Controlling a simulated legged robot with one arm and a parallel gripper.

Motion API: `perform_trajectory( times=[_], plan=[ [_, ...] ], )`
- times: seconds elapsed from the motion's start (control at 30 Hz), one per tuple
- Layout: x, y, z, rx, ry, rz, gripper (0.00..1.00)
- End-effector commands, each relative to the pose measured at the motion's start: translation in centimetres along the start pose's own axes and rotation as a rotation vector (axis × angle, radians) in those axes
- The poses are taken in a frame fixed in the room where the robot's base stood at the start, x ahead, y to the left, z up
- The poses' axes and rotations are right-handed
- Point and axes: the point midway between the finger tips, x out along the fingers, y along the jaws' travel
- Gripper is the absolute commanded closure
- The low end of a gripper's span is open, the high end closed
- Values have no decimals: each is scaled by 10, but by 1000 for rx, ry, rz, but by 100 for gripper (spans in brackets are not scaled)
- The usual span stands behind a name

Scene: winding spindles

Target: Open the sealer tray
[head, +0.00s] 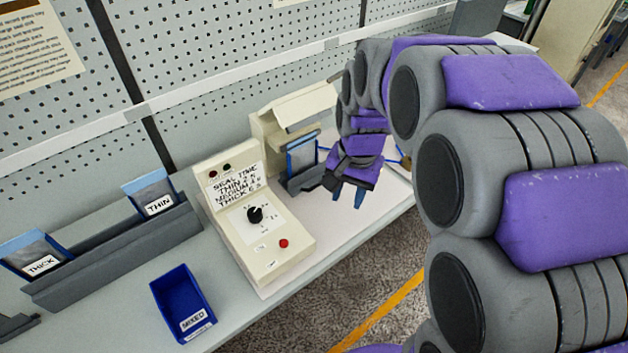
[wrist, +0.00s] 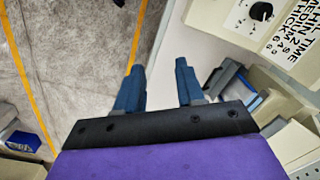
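The cream sealer (head: 255,225) stands on the bench, with a black dial, a red button and a seal time label on its front. Its rear housing (head: 290,108) has a raised cream cover. Below the cover is a small grey tray-like part (head: 302,180) with a blue-edged pouch (head: 302,153). The same grey part shows in the wrist view (wrist: 222,78), right of my fingers. My gripper (head: 347,198) is just right of it, above the bench, its blue fingers apart with nothing between them. In the wrist view, my gripper (wrist: 160,72) shows the same gap.
A grey rack (head: 115,250) holds pouches labelled THIN (head: 155,195) and THICK (head: 38,255). A blue bin (head: 183,300) labelled MIXED sits near the bench's front edge. A pegboard wall (head: 220,60) rises behind. Beyond the front edge is carpet with a yellow line (head: 380,312).

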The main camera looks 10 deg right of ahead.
Motion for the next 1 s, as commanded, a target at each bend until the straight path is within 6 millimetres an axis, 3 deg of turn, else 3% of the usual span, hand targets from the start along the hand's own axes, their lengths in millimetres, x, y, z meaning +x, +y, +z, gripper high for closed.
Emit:
perform_trajectory(
  times=[0.2,0.5,0.7,1.0],
  plan=[
    [18,-46,-69,172,31,-43,62],
    [53,-104,-145,396,67,-110,62],
    [68,-122,-170,476,77,-137,62],
    [82,-126,-175,492,76,-142,62]
  ],
)
